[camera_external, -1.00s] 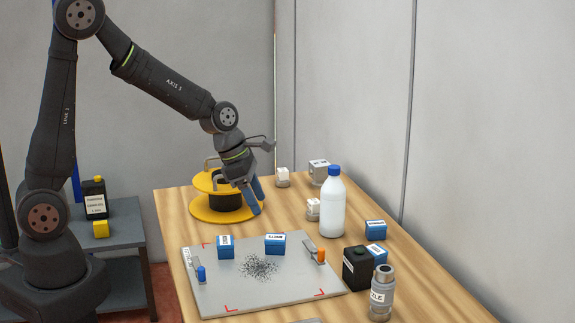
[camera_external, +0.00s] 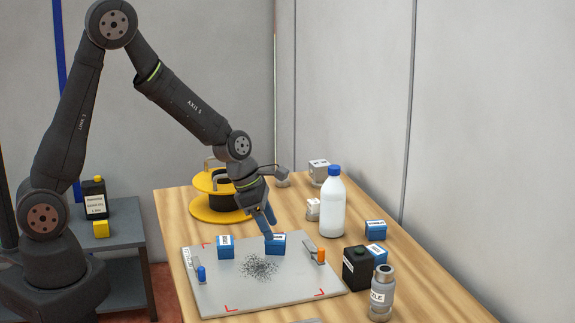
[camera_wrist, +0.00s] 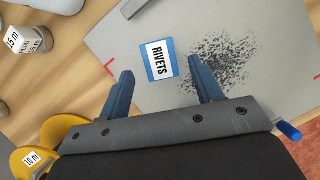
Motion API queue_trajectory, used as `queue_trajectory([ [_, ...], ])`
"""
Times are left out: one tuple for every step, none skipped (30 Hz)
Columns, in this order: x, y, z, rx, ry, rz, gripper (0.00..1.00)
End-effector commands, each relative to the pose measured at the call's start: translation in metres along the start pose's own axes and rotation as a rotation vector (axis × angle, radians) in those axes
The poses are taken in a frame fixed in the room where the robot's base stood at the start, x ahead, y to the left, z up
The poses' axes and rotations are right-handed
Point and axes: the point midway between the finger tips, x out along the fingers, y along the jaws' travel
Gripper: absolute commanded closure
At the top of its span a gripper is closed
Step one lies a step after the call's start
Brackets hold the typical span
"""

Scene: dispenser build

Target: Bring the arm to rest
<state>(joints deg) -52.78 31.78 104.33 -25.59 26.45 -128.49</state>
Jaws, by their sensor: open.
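My gripper (camera_external: 268,234) is open, with its blue fingers pointing down at the blue box labelled RIVETS (camera_external: 276,248) on the grey plate (camera_external: 262,301). In the wrist view the gripper (camera_wrist: 160,68) has its two fingers spread, and the RIVETS box (camera_wrist: 160,60) shows between and just beyond the tips. Nothing appears gripped; whether a finger touches the box cannot be told. The arm is bent, reaching out over the table.
A second blue box (camera_external: 225,252) and dark scattered bits (camera_external: 258,268) lie on the plate. A yellow spool (camera_external: 222,212) stands behind. A white bottle (camera_external: 332,208), a black container (camera_external: 357,269) and a grey bottle (camera_external: 381,297) stand right.

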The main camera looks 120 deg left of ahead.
Motion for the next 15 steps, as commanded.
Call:
queue_trajectory([
  [0.009,-0.001,-0.001,0.000,0.004,-0.002,0.40],
  [0.013,-0.001,-0.001,0.001,0.004,-0.002,0.40],
  [0.019,-0.001,-0.001,0.001,0.003,-0.002,0.40],
  [0.023,-0.001,-0.001,0.001,0.003,-0.002,0.40],
  [0.026,-0.001,-0.001,0.001,0.003,-0.002,0.40],
  [0.031,-0.001,-0.001,0.001,0.003,-0.002,0.40],
  [0.034,-0.001,-0.001,0.001,0.003,-0.001,0.40],
  [0.037,-0.001,0.000,0.001,0.002,-0.001,0.40],
  [0.040,-0.001,0.000,0.001,0.002,-0.001,0.40],
  [0.043,-0.001,0.000,0.001,0.002,-0.001,0.40],
  [0.045,-0.001,-0.001,0.001,0.002,-0.001,0.40],
  [0.047,-0.001,-0.001,0.001,0.003,-0.001,0.40],
  [0.048,-0.001,-0.001,0.001,0.002,-0.001,0.40],
  [0.049,0.000,-0.002,0.000,0.002,0.000,0.40],
  [0.049,0.000,-0.001,0.001,0.001,0.001,0.40],
])
